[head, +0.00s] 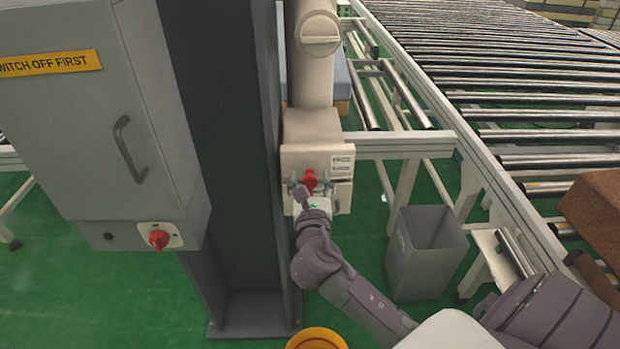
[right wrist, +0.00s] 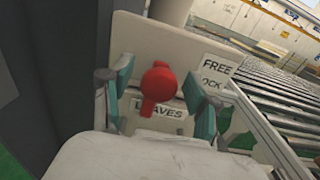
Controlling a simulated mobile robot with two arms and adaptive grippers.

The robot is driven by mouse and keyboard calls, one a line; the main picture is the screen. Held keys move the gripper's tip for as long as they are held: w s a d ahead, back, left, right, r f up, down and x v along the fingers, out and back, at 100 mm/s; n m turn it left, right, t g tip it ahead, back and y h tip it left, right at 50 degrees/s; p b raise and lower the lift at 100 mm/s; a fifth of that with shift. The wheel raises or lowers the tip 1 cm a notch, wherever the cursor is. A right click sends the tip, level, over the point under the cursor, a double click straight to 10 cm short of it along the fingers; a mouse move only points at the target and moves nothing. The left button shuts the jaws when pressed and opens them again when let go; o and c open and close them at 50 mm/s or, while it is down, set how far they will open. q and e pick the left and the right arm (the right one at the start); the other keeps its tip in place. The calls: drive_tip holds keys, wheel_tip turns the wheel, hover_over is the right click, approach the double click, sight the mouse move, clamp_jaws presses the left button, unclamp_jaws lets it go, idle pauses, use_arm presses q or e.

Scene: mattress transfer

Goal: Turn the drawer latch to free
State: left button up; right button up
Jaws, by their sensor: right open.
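The red drawer latch (head: 309,178) is on the front of a beige box (head: 312,128) mounted beside a dark post. In the right wrist view the latch (right wrist: 159,84) has a round head with a tab pointing down over a drawer label that reads "LEAVES". My right gripper (head: 310,187) is at the box front. In the wrist view its two fingers (right wrist: 158,88) are open, one on each side of the latch, with gaps visible between them and it. A label (right wrist: 218,72) with "FREE" above a partly hidden "OCK" is right of the latch. My left gripper is not in view.
A grey cabinet (head: 105,150) with its own red switch (head: 160,238) stands left of the dark post (head: 225,130). A grey bin (head: 425,270) stands on the green floor at right, by the roller conveyor (head: 500,80). A yellow round object (head: 317,339) is at the bottom.

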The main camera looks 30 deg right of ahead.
clamp_jaws()
idle(0.3)
